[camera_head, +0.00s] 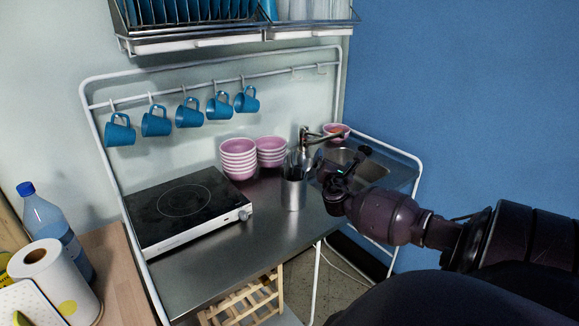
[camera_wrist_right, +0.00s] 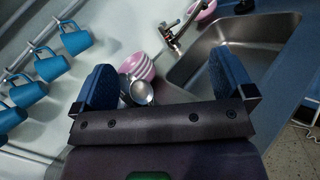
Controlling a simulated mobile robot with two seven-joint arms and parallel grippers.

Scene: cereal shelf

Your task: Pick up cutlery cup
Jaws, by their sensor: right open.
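The cutlery cup (camera_head: 294,194) is a shiny metal cylinder standing upright on the steel counter. Dark handles and spoon heads stick out of its top. My right gripper (camera_head: 338,172) is open and empty, just to the right of the cup at about the height of the cutlery tops. In the right wrist view my gripper (camera_wrist_right: 163,82) has its two blue finger pads spread wide. Spoon heads (camera_wrist_right: 140,93) show between the pads, nearer the left one. The cup's body is hidden there behind the gripper's bracket. My left gripper is not in view.
Stacked pink bowls (camera_head: 238,160) stand behind the cup. A hot plate (camera_head: 185,208) is to its left. The sink (camera_head: 362,165) and tap (camera_head: 310,136) are to the right and behind. Blue mugs (camera_head: 189,114) hang on a rail. Some counter in front of the cup is clear.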

